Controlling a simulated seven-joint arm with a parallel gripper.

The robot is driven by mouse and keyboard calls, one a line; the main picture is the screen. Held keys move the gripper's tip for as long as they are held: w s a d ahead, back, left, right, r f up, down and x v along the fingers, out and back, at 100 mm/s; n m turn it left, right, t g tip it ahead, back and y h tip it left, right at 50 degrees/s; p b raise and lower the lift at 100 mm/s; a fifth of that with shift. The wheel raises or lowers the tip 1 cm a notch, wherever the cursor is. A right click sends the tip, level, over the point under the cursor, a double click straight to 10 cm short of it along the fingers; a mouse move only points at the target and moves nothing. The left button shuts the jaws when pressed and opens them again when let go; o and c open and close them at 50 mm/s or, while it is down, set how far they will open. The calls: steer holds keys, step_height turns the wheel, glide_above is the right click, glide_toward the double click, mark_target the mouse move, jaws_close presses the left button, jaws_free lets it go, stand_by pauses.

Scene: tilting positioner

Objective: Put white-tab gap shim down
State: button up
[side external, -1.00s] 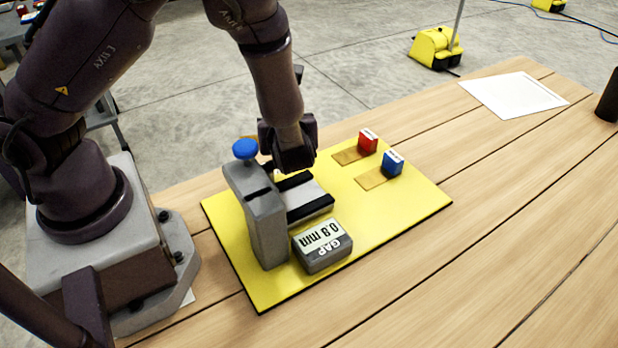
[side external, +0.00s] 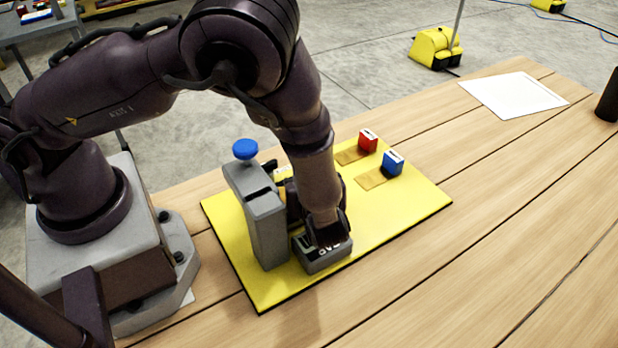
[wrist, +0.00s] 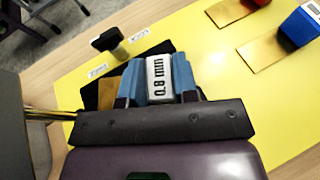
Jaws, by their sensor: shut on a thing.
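My gripper (side external: 326,238) is low over the front of the yellow mat, in front of the grey gap display block (side external: 322,262), and hides part of it. In the wrist view its blue fingers (wrist: 158,92) are shut on the white-tab shim (wrist: 156,76), whose label reads 0.8 mm. A brass piece (wrist: 106,94) shows left of the fingers, over something black; I cannot tell if it is this shim's leaf. The side view hides the held shim. I cannot tell whether it touches anything below.
The grey fixture (side external: 262,222) with a blue knob (side external: 245,148) stands left of my gripper. The red-tab shim (side external: 368,140) and blue-tab shim (side external: 393,162) lie on the mat (side external: 410,205) behind right. The mat's right part is clear. White paper (side external: 512,95) lies farther back.

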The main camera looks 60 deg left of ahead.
steer(key=shift+f, duration=0.3)
steer(key=o, duration=1)
